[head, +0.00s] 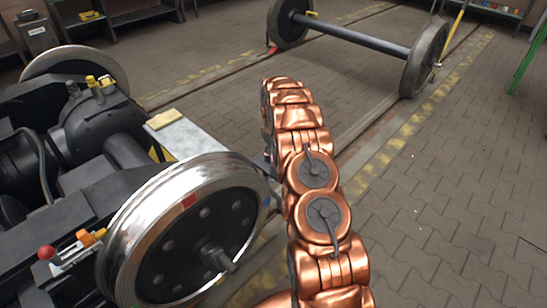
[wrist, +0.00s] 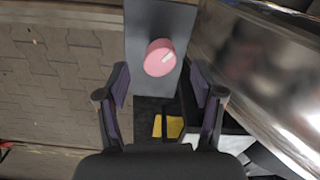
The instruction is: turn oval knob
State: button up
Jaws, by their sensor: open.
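A pink, rounded knob (wrist: 160,57) with a short pale mark towards its upper right sits on a dark grey upright plate (wrist: 146,18) in the wrist view. My gripper (wrist: 159,80) is open, with one dark finger on each side below the knob. The knob lies ahead of the gap between the fingertips, and nothing is held. I cannot tell the exact distance from fingertips to knob. In the head view the knob and the plate do not show clearly, and my copper arm and the large wheel hide most of the gripper.
A polished bogie wheel (head: 190,235) stands left of my arm, and its shiny rim (wrist: 270,75) is close on the right in the wrist view. A loose wheelset (head: 350,40) stands at the back. The paved floor (head: 450,200) on the right is clear.

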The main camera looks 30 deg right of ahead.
aim_at(273, 158)
notch_tip(273, 158, up, 9)
dwell(0.3)
jog(key=shift+r, duration=0.1)
